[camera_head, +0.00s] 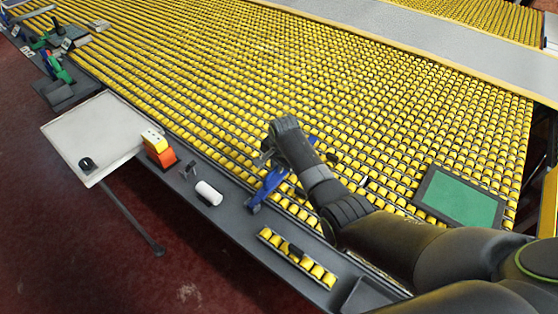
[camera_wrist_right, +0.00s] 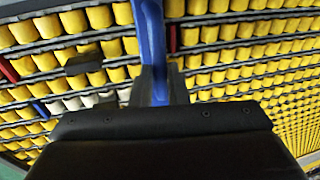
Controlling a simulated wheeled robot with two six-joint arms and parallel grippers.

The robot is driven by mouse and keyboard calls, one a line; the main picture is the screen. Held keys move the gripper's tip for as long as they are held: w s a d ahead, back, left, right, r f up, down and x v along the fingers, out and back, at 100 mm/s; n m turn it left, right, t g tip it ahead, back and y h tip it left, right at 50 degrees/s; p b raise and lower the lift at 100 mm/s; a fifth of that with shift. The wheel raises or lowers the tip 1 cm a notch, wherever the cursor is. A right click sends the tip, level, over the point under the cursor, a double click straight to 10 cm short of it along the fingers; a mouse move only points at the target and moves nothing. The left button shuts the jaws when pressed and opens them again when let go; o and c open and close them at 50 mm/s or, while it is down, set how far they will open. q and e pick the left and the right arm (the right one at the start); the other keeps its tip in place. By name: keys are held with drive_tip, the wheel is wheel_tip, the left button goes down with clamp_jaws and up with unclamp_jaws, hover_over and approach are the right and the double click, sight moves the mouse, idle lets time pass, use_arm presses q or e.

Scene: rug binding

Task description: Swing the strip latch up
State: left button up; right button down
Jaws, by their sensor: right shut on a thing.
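The strip latch appears to be the blue lever (camera_head: 267,187) at the front edge of the yellow roller bed, slanting from lower left to upper right. My right gripper (camera_head: 268,160) is over it, and its arm hides part of the lever. In the right wrist view the blue bar (camera_wrist_right: 152,45) runs down between the dark fingers (camera_wrist_right: 158,88), and the gripper is shut on it. The lever's pivot is not clear. My left gripper is not in view.
Yellow rollers (camera_head: 300,75) fill most of the scene. On the dark front rail are an orange block (camera_head: 160,152), a white cylinder (camera_head: 208,193) and a short roller strip (camera_head: 298,257). A pale tray (camera_head: 70,128) stands left; a green panel (camera_head: 460,197) lies right.

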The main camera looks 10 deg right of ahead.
drive_tip(key=a+r+p, duration=0.1)
drive_tip(key=s+a+r+t+h+p, duration=0.1)
drive_tip(key=p, duration=0.1)
drive_tip(key=shift+s+r+h+p, duration=0.15)
drive_tip(key=shift+r+h+p, duration=0.15)
drive_tip(key=shift+r, duration=0.05)
drive_tip(key=shift+s+a+r+t+h+p, duration=0.3)
drive_tip(key=shift+a+r+t+h+p, duration=0.1)
drive_tip(key=shift+t, duration=0.2)
drive_tip(key=shift+s+a+r+n+t+h, duration=0.3)
drive_tip(key=shift+s+a+r+h, duration=0.1)
drive_tip(key=shift+a+h, duration=0.1)
drive_tip(key=c, duration=1.4)
unclamp_jaws()
drive_tip(key=shift+s, duration=0.1)
